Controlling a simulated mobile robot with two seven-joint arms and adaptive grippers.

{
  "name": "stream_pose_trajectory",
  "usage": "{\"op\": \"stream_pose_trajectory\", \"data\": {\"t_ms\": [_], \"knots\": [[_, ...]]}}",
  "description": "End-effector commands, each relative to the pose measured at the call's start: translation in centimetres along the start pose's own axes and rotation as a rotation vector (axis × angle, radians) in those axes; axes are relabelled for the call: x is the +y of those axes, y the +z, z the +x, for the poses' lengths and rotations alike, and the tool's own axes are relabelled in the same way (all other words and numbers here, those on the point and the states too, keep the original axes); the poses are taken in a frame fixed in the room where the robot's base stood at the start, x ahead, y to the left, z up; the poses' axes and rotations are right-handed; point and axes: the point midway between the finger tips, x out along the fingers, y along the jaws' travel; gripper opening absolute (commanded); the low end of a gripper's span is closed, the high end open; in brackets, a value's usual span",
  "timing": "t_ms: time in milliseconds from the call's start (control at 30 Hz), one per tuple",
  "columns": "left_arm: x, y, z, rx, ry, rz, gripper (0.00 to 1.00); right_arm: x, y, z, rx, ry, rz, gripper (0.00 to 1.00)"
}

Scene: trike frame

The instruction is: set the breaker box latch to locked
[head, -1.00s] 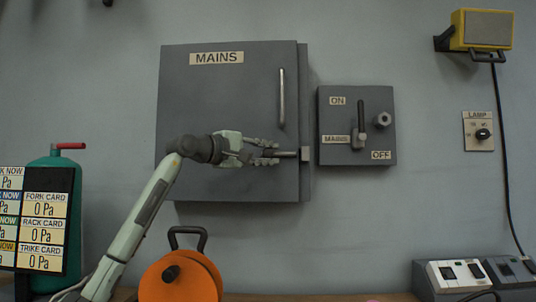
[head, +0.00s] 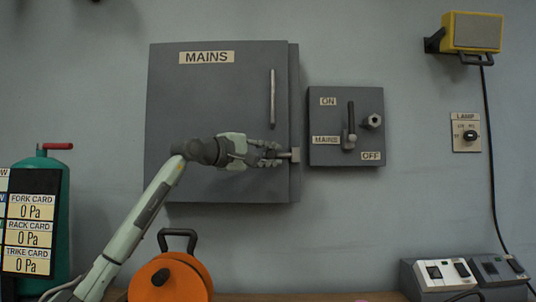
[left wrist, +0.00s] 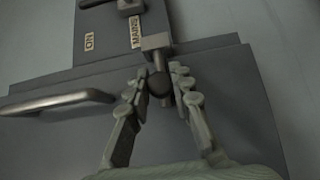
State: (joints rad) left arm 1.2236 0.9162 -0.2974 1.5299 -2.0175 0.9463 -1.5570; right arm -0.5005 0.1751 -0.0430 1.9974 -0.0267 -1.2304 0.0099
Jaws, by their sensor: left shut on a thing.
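The grey breaker box (head: 205,110), labelled MAINS, hangs on the wall with its door closed and a vertical bar handle (head: 273,98) on the door. The latch (head: 289,155) is a short horizontal bar at the lower right edge of the door, reaching a small block at the box's side. My left gripper (head: 272,154) is shut on the latch. In the left wrist view, the fingers (left wrist: 160,88) sit on both sides of the latch's dark round knob (left wrist: 159,84), with its stem (left wrist: 158,60) running into the block. My right gripper is not in view.
A smaller switch box (head: 326,148) with a lever and ON and OFF labels is close to the right of the latch. An orange reel (head: 170,280) and a green cylinder (head: 62,200) stand below left. A lamp switch (head: 466,133) is at right.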

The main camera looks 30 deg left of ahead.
Motion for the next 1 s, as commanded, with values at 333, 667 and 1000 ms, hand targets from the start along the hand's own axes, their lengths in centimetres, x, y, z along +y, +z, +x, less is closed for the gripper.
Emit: {"op": "stream_pose_trajectory", "data": {"t_ms": [333, 667, 1000], "knots": [[0.1, 0.1, 0.1, -0.003, 0.001, 0.0, 0.44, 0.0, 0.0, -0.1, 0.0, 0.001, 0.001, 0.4], [0.0, -0.1, -1.9, 0.0, 0.001, 0.002, 0.44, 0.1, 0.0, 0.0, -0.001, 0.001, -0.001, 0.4], [-0.1, 0.0, -9.2, 0.001, -0.003, 0.006, 0.44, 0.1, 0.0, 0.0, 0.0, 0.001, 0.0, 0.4]]}}
